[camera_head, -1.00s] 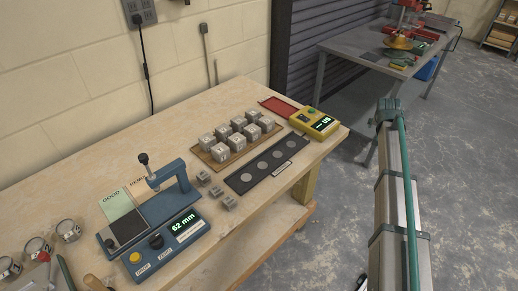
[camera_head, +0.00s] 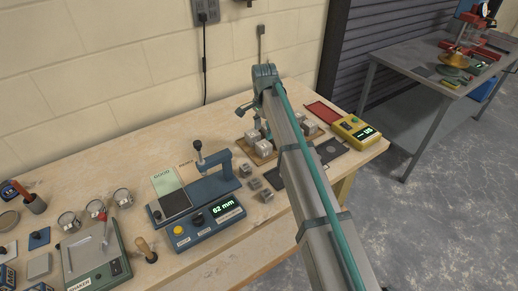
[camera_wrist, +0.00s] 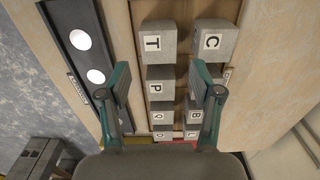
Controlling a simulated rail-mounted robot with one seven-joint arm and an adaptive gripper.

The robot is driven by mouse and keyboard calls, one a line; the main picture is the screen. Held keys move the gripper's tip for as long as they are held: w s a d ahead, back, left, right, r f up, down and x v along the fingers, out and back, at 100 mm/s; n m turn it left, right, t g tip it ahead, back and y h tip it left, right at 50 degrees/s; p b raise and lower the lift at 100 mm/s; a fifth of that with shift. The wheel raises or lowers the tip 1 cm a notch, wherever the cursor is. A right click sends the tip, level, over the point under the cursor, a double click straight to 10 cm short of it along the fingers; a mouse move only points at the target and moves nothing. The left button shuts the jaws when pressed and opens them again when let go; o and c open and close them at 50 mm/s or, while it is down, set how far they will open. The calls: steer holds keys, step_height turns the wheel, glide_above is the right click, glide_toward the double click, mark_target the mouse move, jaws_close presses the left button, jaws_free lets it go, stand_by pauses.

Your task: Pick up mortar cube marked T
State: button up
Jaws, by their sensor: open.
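The grey mortar cube marked T (camera_wrist: 158,42) sits at the upper middle of the wrist view, at one end of a row on a wooden tray (camera_wrist: 183,45). The cube marked P (camera_wrist: 160,82) is next to it in the row, and the cube marked C (camera_wrist: 213,42) is across from it. My gripper (camera_wrist: 160,70) is open and empty above the tray, its fingers on either side of the T and P row in the picture. In the head view my arm hides part of the tray and some cubes; the T label cannot be read there.
A black strip with pale discs (camera_wrist: 72,18) lies beside the tray. In the head view, a blue gauge reading 62 mm (camera_head: 205,222) and small grey blocks (camera_head: 255,183) stand to the left. A yellow device (camera_head: 354,131) and red tray (camera_head: 322,112) are behind to the right.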

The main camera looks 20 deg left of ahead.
mark_target(264, 144)
steer(key=shift+d+f+p, duration=0.15)
steer(key=shift+f+p, duration=1.45)
steer(key=shift+f, duration=3.2)
steer(key=c, duration=1.1)
